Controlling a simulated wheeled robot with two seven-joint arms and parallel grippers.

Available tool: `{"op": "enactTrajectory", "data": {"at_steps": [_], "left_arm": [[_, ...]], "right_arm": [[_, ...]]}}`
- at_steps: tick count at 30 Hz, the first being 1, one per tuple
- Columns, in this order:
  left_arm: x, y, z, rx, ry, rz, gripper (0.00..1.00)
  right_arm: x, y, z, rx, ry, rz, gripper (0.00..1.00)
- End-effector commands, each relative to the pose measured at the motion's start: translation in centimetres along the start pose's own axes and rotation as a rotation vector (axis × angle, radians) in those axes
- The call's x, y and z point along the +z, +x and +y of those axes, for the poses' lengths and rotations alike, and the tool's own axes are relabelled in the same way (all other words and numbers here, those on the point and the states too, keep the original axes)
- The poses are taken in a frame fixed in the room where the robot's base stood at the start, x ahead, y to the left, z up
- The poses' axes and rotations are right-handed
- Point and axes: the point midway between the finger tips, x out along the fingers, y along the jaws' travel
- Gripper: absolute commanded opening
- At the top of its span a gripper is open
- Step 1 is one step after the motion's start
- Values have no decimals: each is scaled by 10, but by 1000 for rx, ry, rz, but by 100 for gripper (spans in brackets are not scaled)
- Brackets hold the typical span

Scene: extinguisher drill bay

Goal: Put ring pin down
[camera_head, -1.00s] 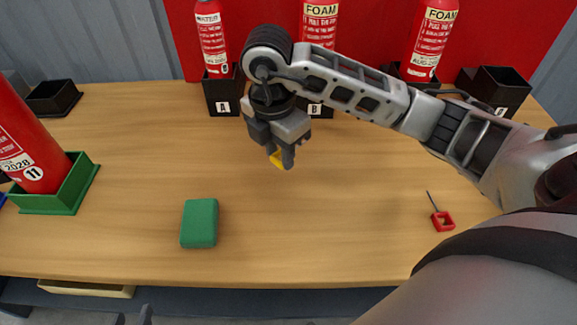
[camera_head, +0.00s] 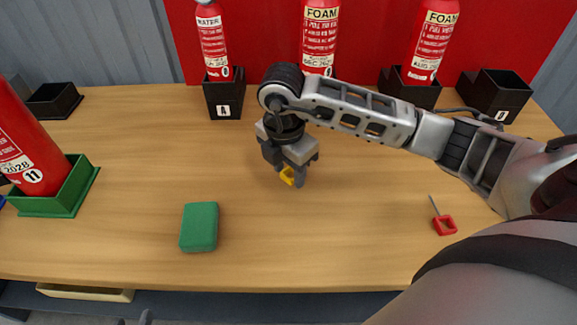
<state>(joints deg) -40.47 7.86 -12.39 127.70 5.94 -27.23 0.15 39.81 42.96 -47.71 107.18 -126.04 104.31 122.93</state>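A yellow ring pin (camera_head: 287,176) shows between the fingertips of my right gripper (camera_head: 293,178), which appears shut on it. The gripper is low over the middle of the wooden table (camera_head: 340,240); whether the pin touches the wood is hard to tell. A second ring pin, red with a thin grey shaft (camera_head: 444,225), lies on the table at the right. My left gripper (camera_head: 133,319) barely shows as dark tips at the bottom edge, and its opening cannot be judged.
A green block (camera_head: 199,227) lies left of centre. Fire extinguishers stand in black holders (camera_head: 223,99) along the back. A red extinguisher (camera_head: 28,150) stands in a green holder (camera_head: 80,190) at the left. An empty black holder (camera_head: 54,100) is at back left. The front middle is clear.

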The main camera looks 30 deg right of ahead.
Motion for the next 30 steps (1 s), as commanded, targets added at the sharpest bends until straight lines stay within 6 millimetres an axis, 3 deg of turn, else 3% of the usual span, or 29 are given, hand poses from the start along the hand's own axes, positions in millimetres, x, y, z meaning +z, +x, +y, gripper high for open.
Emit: {"op": "enactTrajectory", "data": {"at_steps": [8,13,24,30], "left_arm": [[0,0,0,0,1,0,36],[-3,-2,1,0,0,-1,36],[-7,-6,1,1,-4,-8,36],[-6,-7,1,-1,-9,-26,36]], "right_arm": [[0,-1,0,0,0,0,51],[0,-12,1,2,0,1,51],[1,-90,1,5,-1,-1,51],[1,-118,1,2,0,-2,51]]}}
